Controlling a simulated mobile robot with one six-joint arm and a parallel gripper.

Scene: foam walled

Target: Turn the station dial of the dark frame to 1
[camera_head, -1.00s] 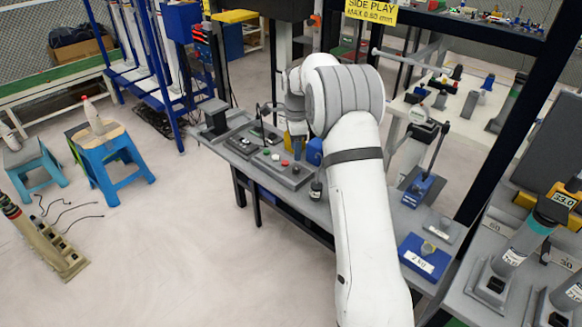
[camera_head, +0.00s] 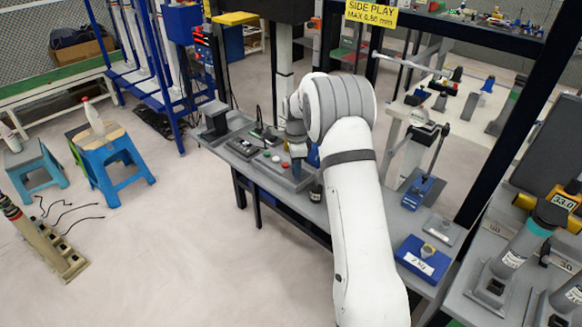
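A grey control panel (camera_head: 289,182) lies on the workbench and carries small round knobs or buttons. I cannot tell which part is the station dial, and no number is readable. My gripper (camera_head: 297,167) points down at the panel's right part, just right of these buttons. It is small and dark, and my arm partly hides it. Whether its fingers are open or touch anything cannot be seen. A dark upright frame (camera_head: 496,155) stands right of my arm.
A blue box marked 2 kg (camera_head: 423,259) and a blue-based stand (camera_head: 417,192) are on the bench at right. Blue stools (camera_head: 112,168) stand on the open floor at left.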

